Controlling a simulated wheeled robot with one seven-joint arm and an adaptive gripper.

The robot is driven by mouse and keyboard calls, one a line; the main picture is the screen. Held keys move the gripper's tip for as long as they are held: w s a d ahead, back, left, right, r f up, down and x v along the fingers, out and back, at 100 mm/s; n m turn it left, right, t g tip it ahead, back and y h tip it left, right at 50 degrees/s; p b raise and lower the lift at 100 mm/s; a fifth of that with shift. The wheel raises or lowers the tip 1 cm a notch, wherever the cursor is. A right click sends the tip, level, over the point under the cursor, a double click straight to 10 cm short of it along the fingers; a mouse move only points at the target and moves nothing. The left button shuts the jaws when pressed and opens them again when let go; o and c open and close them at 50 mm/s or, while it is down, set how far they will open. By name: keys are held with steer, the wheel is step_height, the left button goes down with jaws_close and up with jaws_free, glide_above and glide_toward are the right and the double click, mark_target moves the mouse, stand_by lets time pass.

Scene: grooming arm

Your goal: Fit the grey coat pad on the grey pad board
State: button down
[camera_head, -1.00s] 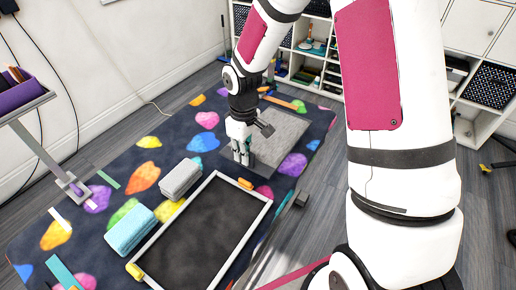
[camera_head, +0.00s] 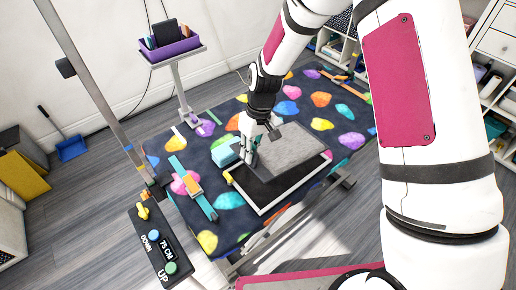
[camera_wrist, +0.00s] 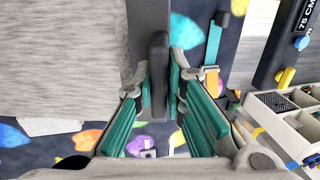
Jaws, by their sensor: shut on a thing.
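The grey coat pad (camera_head: 290,146) is a flat grey rectangle with a darker strip along one edge. My gripper (camera_head: 249,158) is shut on the pad's dark grip at its left end. In the wrist view the pad (camera_wrist: 60,60) fills the upper left, and the dark grip (camera_wrist: 158,75) sits between the teal fingers (camera_wrist: 160,112). The grey pad board (camera_head: 262,188), dark with a pale frame, lies on the spotted table. The pad covers the board's far part in the head view. I cannot tell whether they touch.
A strap with an orange buckle (camera_head: 194,188) crosses the table's left end. A post (camera_head: 95,95) and a control box (camera_head: 160,243) stand at the left. A purple tray (camera_head: 172,47) stands behind.

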steer(key=shift+f, duration=0.2)
stand_by(0.3)
steer(key=shift+w+d+b+x, duration=0.2)
steer(key=shift+b+x, duration=0.2)
steer(key=shift+x, duration=0.65)
steer(key=shift+w+d+b+x, duration=0.15)
steer(key=shift+b+x, duration=0.2)
steer(key=shift+x, duration=0.7)
steer(key=shift+b+x, duration=0.35)
steer(key=shift+x, duration=0.8)
steer(key=shift+d, duration=0.15)
steer(key=shift+s+a+f+t+h, duration=0.15)
steer(key=shift+a+f+t+h, duration=0.1)
steer(key=shift+f, duration=0.5)
steer(key=shift+s+a+f+t+h, duration=0.15)
steer(key=shift+f+h, duration=0.1)
steer(key=shift+f, duration=0.45)
steer(key=shift+a+f, duration=0.1)
steer(key=shift+f, duration=0.05)
steer(key=shift+s+a+f+h, duration=0.1)
steer(key=shift+f+h, duration=0.1)
steer(key=shift+f, duration=0.5)
steer(key=shift+s+a+f+h, duration=0.1)
steer(key=shift+a+f+h, duration=0.1)
steer(key=shift+f, duration=0.45)
steer(key=shift+f+t, duration=0.2)
steer(key=shift+t, duration=0.1)
steer(key=shift+f, duration=0.3)
